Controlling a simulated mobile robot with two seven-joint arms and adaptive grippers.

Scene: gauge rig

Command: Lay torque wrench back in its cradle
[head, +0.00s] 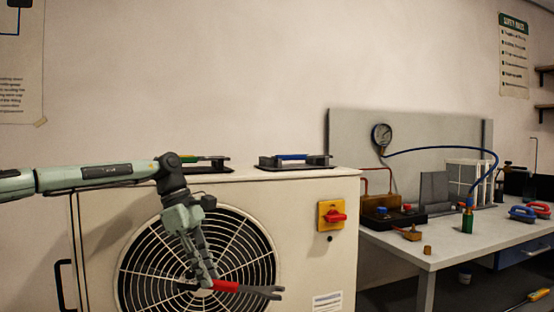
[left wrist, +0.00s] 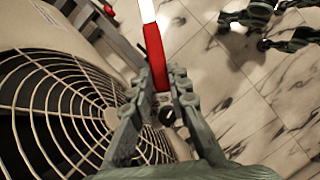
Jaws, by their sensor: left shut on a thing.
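My left gripper (head: 207,280) is shut on a red-handled tool (head: 225,286), which I take to be the torque wrench. It lies nearly level in front of the fan grille, its grey forked end pointing right. In the left wrist view my left fingers (left wrist: 161,95) pinch its red handle (left wrist: 154,50), with a pale part above. Two dark cradle-like holders stand on the unit's top: one bears a blue bar (head: 293,157), the other a green one (head: 205,158), partly hidden by my arm. My right gripper (left wrist: 243,33) shows in the left wrist view, fingers apart and empty.
The fan unit (head: 310,215) has a yellow and red switch (head: 333,215) on its front. At right, a bench (head: 440,250) carries a gauge (head: 381,135), a blue hose (head: 440,149) and several tools.

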